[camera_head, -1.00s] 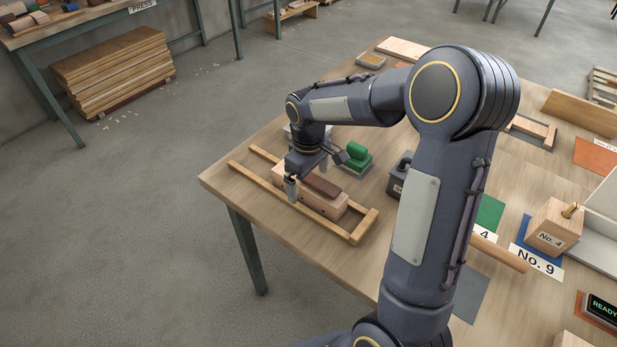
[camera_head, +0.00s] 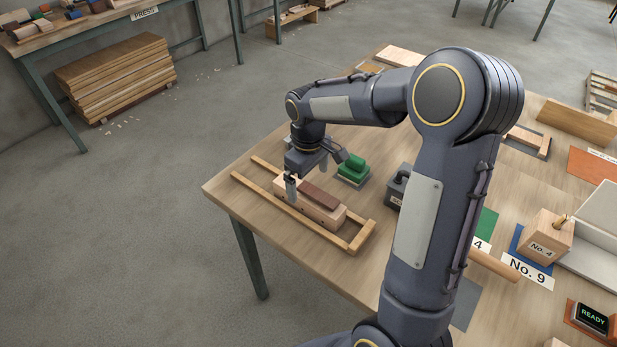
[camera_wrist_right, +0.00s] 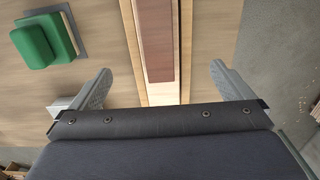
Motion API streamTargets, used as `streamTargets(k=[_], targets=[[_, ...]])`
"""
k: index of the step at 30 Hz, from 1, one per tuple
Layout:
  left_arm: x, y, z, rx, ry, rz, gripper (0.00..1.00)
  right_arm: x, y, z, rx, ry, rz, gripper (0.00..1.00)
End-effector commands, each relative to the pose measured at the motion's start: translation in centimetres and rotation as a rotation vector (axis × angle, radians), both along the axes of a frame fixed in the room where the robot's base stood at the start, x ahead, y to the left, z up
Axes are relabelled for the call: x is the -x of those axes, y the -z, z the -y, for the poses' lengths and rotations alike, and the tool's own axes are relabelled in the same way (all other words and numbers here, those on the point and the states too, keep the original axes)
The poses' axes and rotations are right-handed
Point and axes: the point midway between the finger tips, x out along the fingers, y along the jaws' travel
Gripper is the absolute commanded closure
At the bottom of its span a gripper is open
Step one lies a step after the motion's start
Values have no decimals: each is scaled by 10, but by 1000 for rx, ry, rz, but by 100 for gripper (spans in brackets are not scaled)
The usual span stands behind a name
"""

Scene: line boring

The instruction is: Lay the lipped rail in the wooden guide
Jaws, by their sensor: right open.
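The wooden guide (camera_head: 290,214) is a frame of pale strips lying on the table, with a crosspiece at its right end. A long pale block with small holes in its side, apparently the lipped rail (camera_head: 322,214), lies lengthwise between the strips. A narrower red-brown strip (camera_head: 319,196) tops it; it also shows in the right wrist view (camera_wrist_right: 158,40). My right gripper (camera_head: 308,182) is over the block's left end, its fingers apart on either side. In the right wrist view the gripper (camera_wrist_right: 160,68) is open, with clear gaps beside the block. My left gripper is out of view.
A green block (camera_head: 354,168) on a grey plate stands just behind the guide. A dark weight-like object (camera_head: 398,186) stands to the right. A No. 4 block (camera_head: 546,236) and a No. 9 label (camera_head: 527,272) lie farther right. The table's left front corner is bare.

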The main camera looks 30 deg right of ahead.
Motion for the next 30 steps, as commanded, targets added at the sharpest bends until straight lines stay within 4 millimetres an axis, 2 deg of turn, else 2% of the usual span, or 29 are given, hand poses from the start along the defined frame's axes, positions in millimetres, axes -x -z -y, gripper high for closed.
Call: streamTargets(k=[22, 30], targets=[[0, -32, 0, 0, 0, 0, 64, 0, -40, 0, 0, 0, 1, 0], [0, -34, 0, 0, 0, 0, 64, 0, -43, 0, 0, 0, 1, 0]])
